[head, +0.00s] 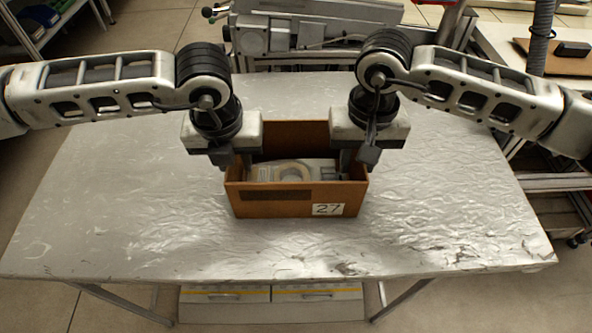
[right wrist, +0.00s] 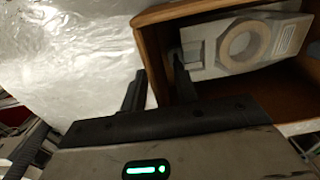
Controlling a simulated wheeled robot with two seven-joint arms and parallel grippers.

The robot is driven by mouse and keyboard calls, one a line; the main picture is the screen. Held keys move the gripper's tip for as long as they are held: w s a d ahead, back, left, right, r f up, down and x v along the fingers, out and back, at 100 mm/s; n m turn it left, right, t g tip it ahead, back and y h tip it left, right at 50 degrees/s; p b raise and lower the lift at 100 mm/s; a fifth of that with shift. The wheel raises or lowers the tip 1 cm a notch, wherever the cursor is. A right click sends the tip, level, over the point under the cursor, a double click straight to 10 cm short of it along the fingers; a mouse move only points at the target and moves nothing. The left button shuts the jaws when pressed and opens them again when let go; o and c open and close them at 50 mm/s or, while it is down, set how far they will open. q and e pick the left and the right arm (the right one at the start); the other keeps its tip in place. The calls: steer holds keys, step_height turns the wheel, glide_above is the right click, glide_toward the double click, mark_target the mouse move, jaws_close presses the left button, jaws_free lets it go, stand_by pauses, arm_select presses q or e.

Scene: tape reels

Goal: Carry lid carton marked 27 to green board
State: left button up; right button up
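The brown carton marked 27 (head: 282,205) stands open-topped in the middle of the silver table. A pale tape reel (head: 293,171) lies inside it with whitish flat pieces. My left gripper (head: 234,162) is at the carton's left wall, its fingers apart on either side of the rim. My right gripper (head: 357,158) is at the right wall. In the right wrist view my right gripper (right wrist: 158,88) has one finger outside and one inside the carton wall (right wrist: 152,52), with a gap showing. I see no green board in either view.
The crinkled silver table (head: 120,225) is clear on both sides of the carton and in front of it. A metal machine (head: 300,30) stands behind the table. A brown board (head: 555,62) with a dark object lies on another table at the back right.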

arm_select(q)
jaws_close()
arm_select(e)
jaws_close()
arm_select(q)
steer(key=shift+r, duration=0.2)
arm_select(e)
steer(key=shift+r, duration=0.2)
